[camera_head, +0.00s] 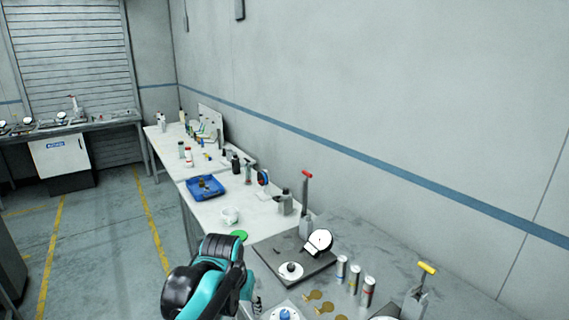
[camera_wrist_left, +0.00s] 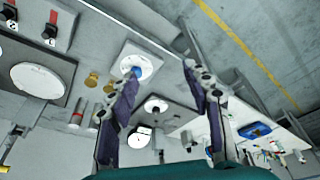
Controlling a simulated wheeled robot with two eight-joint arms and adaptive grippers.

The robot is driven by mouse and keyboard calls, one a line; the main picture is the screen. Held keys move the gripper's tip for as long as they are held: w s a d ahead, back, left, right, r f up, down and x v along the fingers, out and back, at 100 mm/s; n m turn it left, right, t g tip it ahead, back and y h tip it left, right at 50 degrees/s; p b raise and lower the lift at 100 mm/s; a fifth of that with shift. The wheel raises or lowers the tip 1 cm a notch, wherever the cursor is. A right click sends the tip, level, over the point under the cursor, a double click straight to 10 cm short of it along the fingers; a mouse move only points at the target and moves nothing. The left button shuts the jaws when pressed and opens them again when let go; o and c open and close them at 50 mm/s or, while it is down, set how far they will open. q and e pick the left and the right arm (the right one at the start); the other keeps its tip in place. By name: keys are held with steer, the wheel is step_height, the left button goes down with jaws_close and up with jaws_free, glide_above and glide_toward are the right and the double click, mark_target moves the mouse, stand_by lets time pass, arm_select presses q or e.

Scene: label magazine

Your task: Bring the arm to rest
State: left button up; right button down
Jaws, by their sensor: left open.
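My left arm, teal and black, comes in at the bottom of the head view, with its gripper (camera_head: 257,303) partly hidden behind the arm's own links. In the left wrist view the two dark fingers of the left gripper (camera_wrist_left: 160,76) stand wide apart, with nothing between them held. The gripper is over the near bench, close to a white plate with a blue knob (camera_head: 285,314), which also shows by one fingertip in the wrist view (camera_wrist_left: 143,66). Whether finger and plate touch I cannot tell. My right gripper is in neither view.
A dark plate (camera_head: 268,250) carries a white disc with a black knob (camera_head: 291,268) and a round dial (camera_head: 319,241). Several cylinders (camera_head: 354,279), a red-handled clamp (camera_head: 306,200) and a yellow-handled clamp (camera_head: 424,282) stand nearby. A blue tray (camera_head: 191,190) lies farther back. The floor at left is open.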

arm_select(q)
steer(key=s+a+f+t+b, duration=0.1)
steer(key=s+a+f, duration=0.1)
steer(key=s, duration=0.3)
steer(key=s+a+f+n+t+b, duration=0.1)
steer(key=s+a+f, duration=0.2)
steer(key=s+f, duration=0.1)
steer(key=s+a+f+t+b, duration=0.1)
steer(key=s+a+f+b, duration=0.1)
steer(key=s, duration=0.5)
steer(key=shift+a+f+n+t+y, duration=0.3)
steer(key=shift+f+n+t, duration=0.1)
steer(key=shift+f, duration=0.25)
